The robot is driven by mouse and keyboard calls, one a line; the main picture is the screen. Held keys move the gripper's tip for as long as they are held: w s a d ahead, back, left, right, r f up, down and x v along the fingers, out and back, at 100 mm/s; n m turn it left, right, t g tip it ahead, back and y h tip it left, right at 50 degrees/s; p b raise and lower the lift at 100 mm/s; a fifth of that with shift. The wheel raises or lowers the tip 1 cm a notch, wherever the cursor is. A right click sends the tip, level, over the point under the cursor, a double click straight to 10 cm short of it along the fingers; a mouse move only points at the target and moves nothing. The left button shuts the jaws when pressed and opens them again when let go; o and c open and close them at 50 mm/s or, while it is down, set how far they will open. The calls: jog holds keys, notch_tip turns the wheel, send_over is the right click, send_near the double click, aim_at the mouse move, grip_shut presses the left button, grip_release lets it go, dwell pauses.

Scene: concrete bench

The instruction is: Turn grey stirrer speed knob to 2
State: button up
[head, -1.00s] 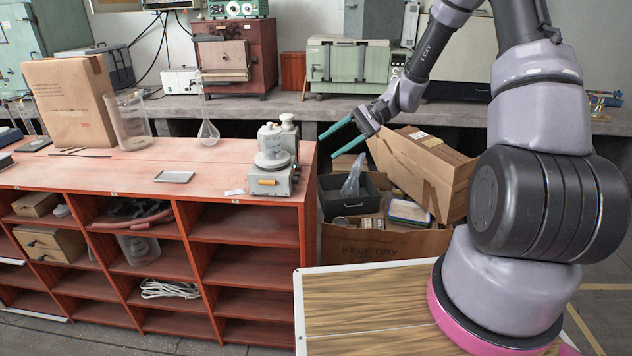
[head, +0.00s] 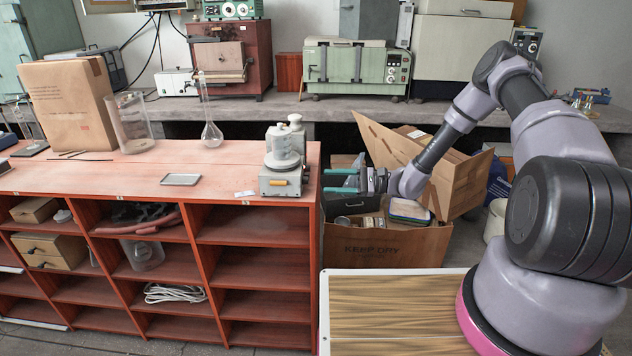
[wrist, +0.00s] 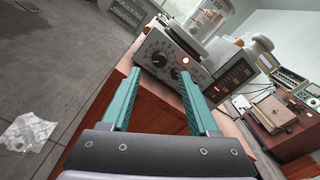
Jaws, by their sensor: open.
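The grey stirrer (head: 287,180) stands on the right end of the red bench top, with a glass vessel (head: 282,145) on it. In the wrist view its panel (wrist: 165,55) appears tilted, with a round knob (wrist: 158,60) inside a dial, a second dark knob partly behind the right finger, and a small red light. The dial setting is too small to read. My gripper (head: 332,180) is open and empty, just right of the bench end, its teal fingers pointing left toward the stirrer. In the wrist view the fingertips (wrist: 159,72) frame the panel, apart from it.
An orange-lit display (wrist: 241,72) sits beside the knob panel. A round flask (head: 211,134) and flat tray (head: 181,179) are on the bench left of the stirrer. An open cardboard box (head: 390,247) lies below my gripper.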

aim_at(306, 180)
jog(key=a, duration=0.5)
jog(key=shift+w+a, duration=0.1)
jog(key=shift+a, duration=0.25)
grip_shut()
